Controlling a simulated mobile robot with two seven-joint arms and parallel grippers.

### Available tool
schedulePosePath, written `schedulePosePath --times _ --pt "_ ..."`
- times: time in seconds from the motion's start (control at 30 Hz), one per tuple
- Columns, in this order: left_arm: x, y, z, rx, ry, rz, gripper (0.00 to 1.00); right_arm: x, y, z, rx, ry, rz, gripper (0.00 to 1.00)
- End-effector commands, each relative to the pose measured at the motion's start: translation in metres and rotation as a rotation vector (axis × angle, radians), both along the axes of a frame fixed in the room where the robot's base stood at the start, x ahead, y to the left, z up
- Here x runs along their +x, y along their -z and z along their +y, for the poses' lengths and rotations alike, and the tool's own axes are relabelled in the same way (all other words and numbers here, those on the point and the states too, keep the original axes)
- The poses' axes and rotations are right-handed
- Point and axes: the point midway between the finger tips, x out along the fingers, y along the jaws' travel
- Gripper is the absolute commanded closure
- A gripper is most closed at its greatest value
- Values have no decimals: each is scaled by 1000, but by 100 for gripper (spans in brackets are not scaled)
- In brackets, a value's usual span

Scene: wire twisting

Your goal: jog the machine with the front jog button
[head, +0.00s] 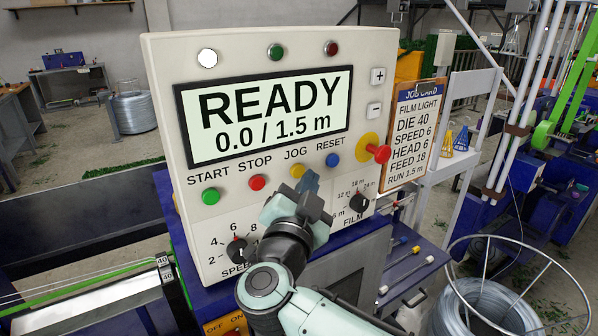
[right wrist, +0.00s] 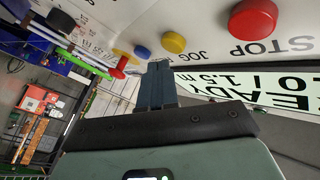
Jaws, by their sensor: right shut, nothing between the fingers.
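The white control panel (head: 160,110) fills the middle of the head view, with its screen (head: 265,115) reading READY and 0.0 / 1.5 m. The yellow button (head: 297,171) under the label JOG sits between the red STOP button (head: 257,183) and the blue RESET button (head: 333,160). My right gripper (head: 309,181) is shut and empty, its tips just below and right of the JOG button. In the right wrist view its fingertips (right wrist: 161,66) lie beneath the JOG button (right wrist: 173,42) and the RESET button (right wrist: 141,52), with a gap visible. My left gripper is out of view.
The green START button (head: 211,196), the SPEED knob (head: 238,248) and the FILM knob (head: 359,202) are on the same panel. A red emergency knob (head: 378,153) sticks out at its right edge. A job card (head: 412,135) hangs beside it.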

Motion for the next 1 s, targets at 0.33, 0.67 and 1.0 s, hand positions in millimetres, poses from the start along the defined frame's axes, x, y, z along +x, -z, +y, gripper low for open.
schedulePosePath --times 0.33,0.67,1.0 --pt "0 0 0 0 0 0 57 0 0 0 0 0 0 100" --pt "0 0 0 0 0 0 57 0 0 0 0 0 0 100" --pt "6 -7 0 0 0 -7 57 7 -1 5 -1 0 0 100"
